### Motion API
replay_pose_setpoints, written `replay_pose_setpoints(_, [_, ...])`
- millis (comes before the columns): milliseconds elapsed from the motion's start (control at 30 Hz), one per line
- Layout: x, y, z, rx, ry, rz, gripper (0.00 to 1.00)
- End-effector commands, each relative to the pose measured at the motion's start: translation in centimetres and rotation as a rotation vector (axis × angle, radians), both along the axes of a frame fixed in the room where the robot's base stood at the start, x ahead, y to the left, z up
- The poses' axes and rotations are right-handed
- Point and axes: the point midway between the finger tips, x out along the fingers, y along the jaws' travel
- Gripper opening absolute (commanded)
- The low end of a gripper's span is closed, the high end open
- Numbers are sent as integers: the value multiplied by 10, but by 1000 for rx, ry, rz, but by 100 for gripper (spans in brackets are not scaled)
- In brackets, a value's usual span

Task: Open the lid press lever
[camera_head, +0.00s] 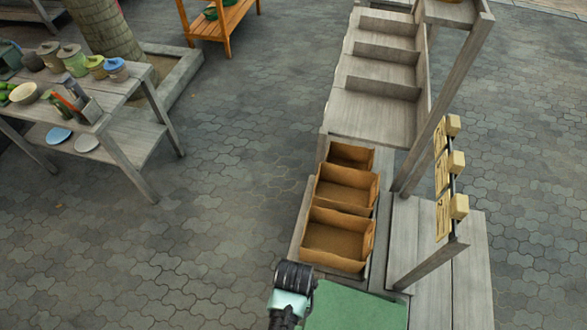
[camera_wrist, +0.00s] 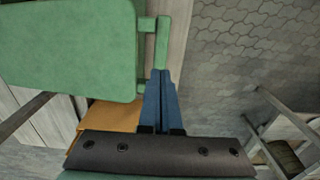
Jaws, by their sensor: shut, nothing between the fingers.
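A flat green panel (camera_wrist: 70,50), which looks like the lid, fills the upper left of the wrist view. A narrow green bar (camera_wrist: 163,45), which looks like the press lever, stands off the panel's right edge on short brackets. My gripper (camera_wrist: 160,74) has blue fingers pressed together with nothing between them. Its tips are at the lower end of the green bar; I cannot tell whether they touch it. In the head view the green panel (camera_head: 352,308) is at the bottom edge, right of my arm. The bar and my fingertips are hidden there.
Open brown boxes (camera_head: 338,240) sit on a wooden stand beyond the panel. A post and rack with yellow blocks (camera_head: 457,163) rise on the right. A table with pots (camera_head: 75,60) stands far left. Paved floor (camera_head: 220,190) between is clear.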

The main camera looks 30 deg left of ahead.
Motion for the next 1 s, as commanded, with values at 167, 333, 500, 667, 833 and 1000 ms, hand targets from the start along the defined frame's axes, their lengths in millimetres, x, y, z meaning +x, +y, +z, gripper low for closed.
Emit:
replay_pose_setpoints(167, [0, 0, 12, 0, 0, 0, 0])
replay_pose_setpoints(333, [0, 0, 11, 0, 0, 0, 0])
replay_pose_setpoints(500, [12, 0, 15, 7, -30, -5, 22])
replay_pose_setpoints(667, [99, 2, 62, 60, -284, -36, 50])
replay_pose_setpoints(833, [225, -8, 202, 153, -779, -85, 50])
replay_pose_setpoints(1000, [277, -33, 389, 233, -1309, -119, 50])
